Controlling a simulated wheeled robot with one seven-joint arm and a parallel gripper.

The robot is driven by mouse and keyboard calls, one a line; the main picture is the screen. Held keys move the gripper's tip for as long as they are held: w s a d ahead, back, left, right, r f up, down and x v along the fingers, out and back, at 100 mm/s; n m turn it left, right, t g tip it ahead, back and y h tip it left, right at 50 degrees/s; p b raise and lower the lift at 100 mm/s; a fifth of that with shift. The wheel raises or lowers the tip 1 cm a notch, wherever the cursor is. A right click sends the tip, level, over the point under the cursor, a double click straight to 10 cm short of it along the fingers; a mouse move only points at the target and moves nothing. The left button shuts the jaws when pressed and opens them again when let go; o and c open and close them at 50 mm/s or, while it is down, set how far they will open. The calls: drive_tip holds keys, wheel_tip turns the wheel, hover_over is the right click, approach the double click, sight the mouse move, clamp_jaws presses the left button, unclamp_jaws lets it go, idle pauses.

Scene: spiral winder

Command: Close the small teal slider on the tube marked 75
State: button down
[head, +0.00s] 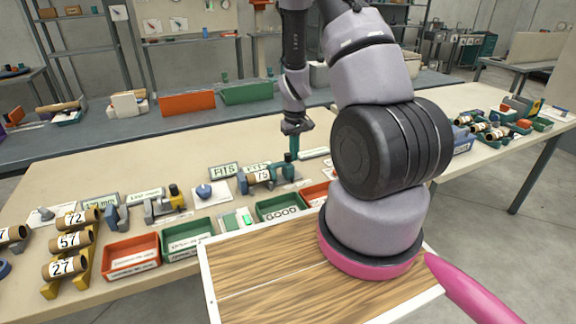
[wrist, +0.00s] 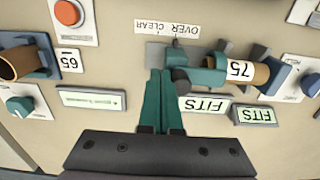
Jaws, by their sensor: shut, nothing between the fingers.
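The tube marked 75 (wrist: 262,74) lies in a blue-grey holder on the bench, its white label facing up in the wrist view. It also shows in the head view (head: 262,177). The small teal slider (wrist: 207,77) is at the tube's left end in the wrist view, with a dark round knob at its left. I cannot tell whether slider and tube touch. My gripper (wrist: 168,76) has its teal fingers shut and empty, pointing down just left of the knob. It also shows in the head view (head: 294,157). Contact with the knob cannot be made out.
Two displays reading FITS (wrist: 202,105) sit near the tube. An OVER/CLEAR label (wrist: 166,28) is beyond the fingertips. Another tube marked 65 (wrist: 20,62) and a red button (wrist: 68,13) are at left. A green GOOD bin (head: 283,208) and wooden board (head: 285,280) are in front.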

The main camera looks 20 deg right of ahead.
drive_tip(key=shift+d, duration=0.15)
drive_tip(key=shift+d, duration=0.35)
drive_tip(key=shift+d, duration=0.1)
wheel_tip(320, 180, up, 7)
idle(1.0)
idle(0.3)
drive_tip(key=s+a+r+m+t+y, duration=0.1)
drive_tip(key=s+a+r+t, duration=0.15)
drive_tip(key=r, duration=0.75)
drive_tip(key=s+a+r+m+t, duration=0.1)
drive_tip(key=s+a+r, duration=0.15)
drive_tip(key=r, duration=0.85)
drive_tip(key=s+a+r+m+t+y, duration=0.1)
drive_tip(key=s+a+r, duration=0.4)
drive_tip(key=s+r, duration=0.8)
drive_tip(key=s+m+t, duration=0.1)
drive_tip(key=t, duration=0.1)
drive_tip(key=shift+s+a+m+t, duration=0.2)
drive_tip(key=shift+s+m+t, duration=0.1)
drive_tip(key=shift+t, duration=0.05)
